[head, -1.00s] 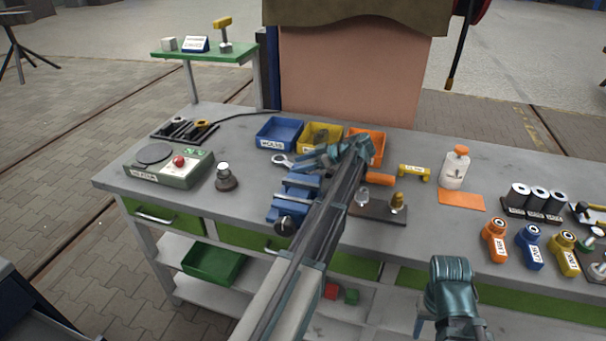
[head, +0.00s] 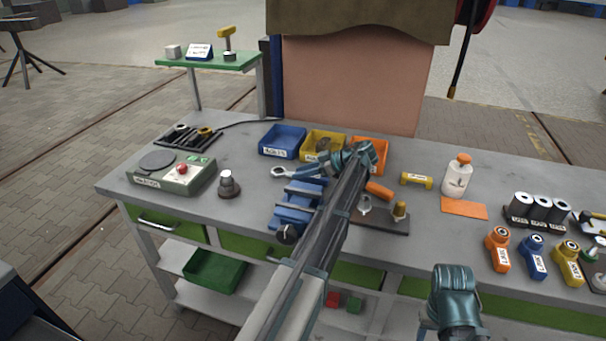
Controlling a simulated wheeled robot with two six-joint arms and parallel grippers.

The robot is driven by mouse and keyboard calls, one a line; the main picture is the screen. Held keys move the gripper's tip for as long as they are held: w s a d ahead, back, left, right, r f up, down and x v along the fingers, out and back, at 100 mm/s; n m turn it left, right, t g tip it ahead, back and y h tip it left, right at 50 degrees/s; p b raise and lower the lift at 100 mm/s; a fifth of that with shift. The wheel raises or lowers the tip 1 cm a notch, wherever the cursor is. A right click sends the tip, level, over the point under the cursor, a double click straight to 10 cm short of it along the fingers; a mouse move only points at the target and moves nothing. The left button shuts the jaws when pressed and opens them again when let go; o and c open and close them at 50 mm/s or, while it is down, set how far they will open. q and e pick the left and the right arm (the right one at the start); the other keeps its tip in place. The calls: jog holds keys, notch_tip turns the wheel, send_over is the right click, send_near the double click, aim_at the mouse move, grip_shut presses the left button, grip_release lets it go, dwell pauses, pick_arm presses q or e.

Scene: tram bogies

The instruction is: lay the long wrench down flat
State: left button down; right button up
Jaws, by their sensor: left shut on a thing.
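The long wrench (head: 281,172) shows its pale ring end to the left of my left gripper, between the blue vise and the bins. A blue stretch of it runs right, up to the jaws. My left gripper (head: 338,161) is shut on it, and the gripper and forearm hide the rest of the wrench. It points roughly left and appears close to the bench top; I cannot tell whether it touches. My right gripper (head: 455,278) is at the lower right, in front of the bench, apart from the things there; its jaw opening is not clear.
The blue vise (head: 297,207) stands just below the wrench. Blue (head: 282,141), yellow (head: 324,142) and orange (head: 372,154) bins stand behind. A dark plate (head: 385,218) with small fittings and an orange handle (head: 379,190) lie right of my forearm. The bench (head: 240,165) is clear left of the ring.

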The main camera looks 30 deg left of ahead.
pick_arm(q)
notch_tip(320, 180, up, 10)
jog(key=p, duration=0.9)
pick_arm(e)
notch_tip(320, 180, up, 10)
pick_arm(q)
jog(key=shift+f, duration=0.1)
pick_arm(e)
jog(key=shift+f, duration=0.15)
